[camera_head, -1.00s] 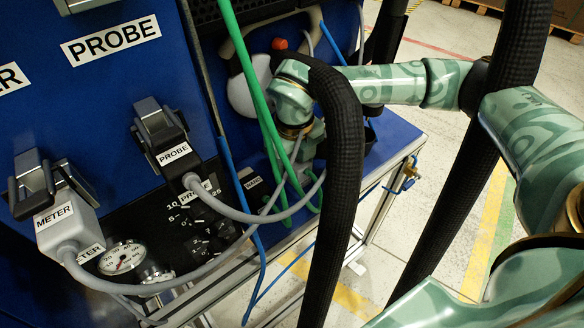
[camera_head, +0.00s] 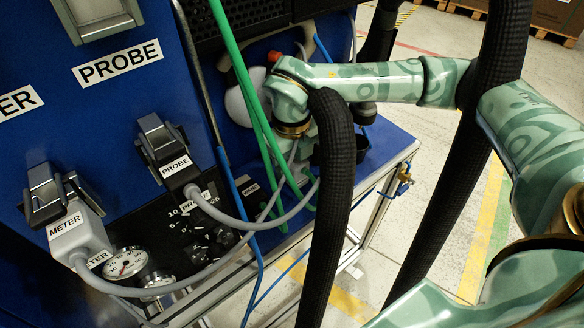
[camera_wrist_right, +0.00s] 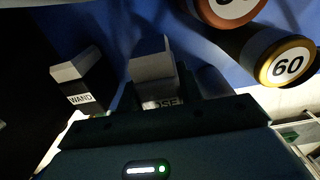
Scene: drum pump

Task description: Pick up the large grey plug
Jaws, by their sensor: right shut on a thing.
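A light grey plug labelled METER (camera_head: 75,232) sits in a latched socket on the blue panel, with a grey cable leaving it. A darker plug labelled PROBE (camera_head: 177,168) sits in a second latched socket to its right. My right gripper (camera_head: 298,165) is low over the blue bench, partly hidden by a black hose and green hoses. In the right wrist view, the right gripper (camera_wrist_right: 165,98) is shut on a light grey thing (camera_wrist_right: 152,68) with a partly hidden label ending in "OSE". I cannot tell whether this is the large grey plug. My left gripper is out of view.
A block labelled WAND (camera_wrist_right: 82,88) stands left of the gripper in the wrist view. A cylinder marked 60 (camera_wrist_right: 285,65) is at the right. Green hoses (camera_head: 255,110) and a blue cable (camera_head: 240,195) hang near the arm. Open floor lies right of the bench (camera_head: 385,145).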

